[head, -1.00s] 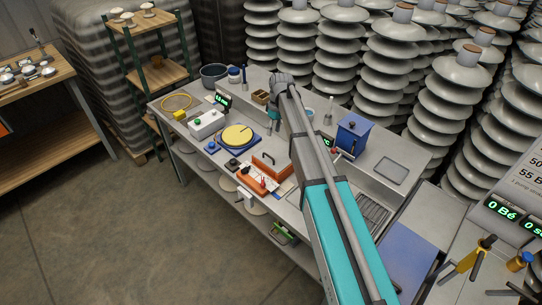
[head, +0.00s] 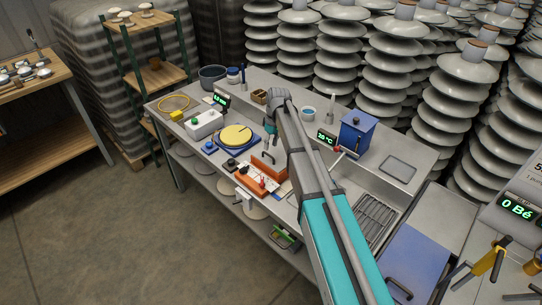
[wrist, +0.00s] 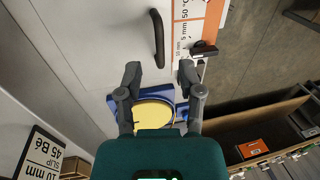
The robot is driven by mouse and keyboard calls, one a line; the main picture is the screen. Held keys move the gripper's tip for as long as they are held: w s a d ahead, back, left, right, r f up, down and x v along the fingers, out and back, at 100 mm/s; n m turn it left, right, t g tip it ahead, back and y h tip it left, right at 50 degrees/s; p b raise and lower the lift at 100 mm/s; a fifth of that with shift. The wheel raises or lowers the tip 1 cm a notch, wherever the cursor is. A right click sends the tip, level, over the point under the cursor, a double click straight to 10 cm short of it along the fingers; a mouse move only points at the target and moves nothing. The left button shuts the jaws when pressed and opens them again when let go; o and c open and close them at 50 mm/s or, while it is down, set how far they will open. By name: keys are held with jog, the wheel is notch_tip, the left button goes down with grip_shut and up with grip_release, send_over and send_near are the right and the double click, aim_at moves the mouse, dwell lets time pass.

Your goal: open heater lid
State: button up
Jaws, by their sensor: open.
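My gripper (head: 268,150) hangs mostly behind my arm in the head view, near the yellow disc. In the wrist view my gripper (wrist: 158,78) is open, with nothing between its fingers. A dark bar handle (wrist: 157,38) on a pale grey surface lies just beyond the fingertips, apart from them. A white and orange label (wrist: 190,22) marked 50 °C is beside it. I cannot tell for certain which part is the heater lid. A blue box (head: 356,132) stands beside a green 25 °C display (head: 326,138) at the bench's back.
A yellow disc on a blue base (head: 237,135) sits left of my gripper; the disc (wrist: 153,112) also shows in the wrist view. Orange-edged items (head: 257,180) lie at the bench front. A wire rack (head: 375,217) and a blue panel (head: 415,255) are at the right.

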aim_at(270, 151)
jog(key=shift+s+a+f+b, duration=0.1)
jog(key=shift+a+f+b, duration=0.05)
jog(key=shift+f+b, duration=0.7)
jog(key=shift+s+a+f+b, duration=0.1)
jog(key=shift+f+b, duration=0.55)
jog(key=shift+f, duration=0.3)
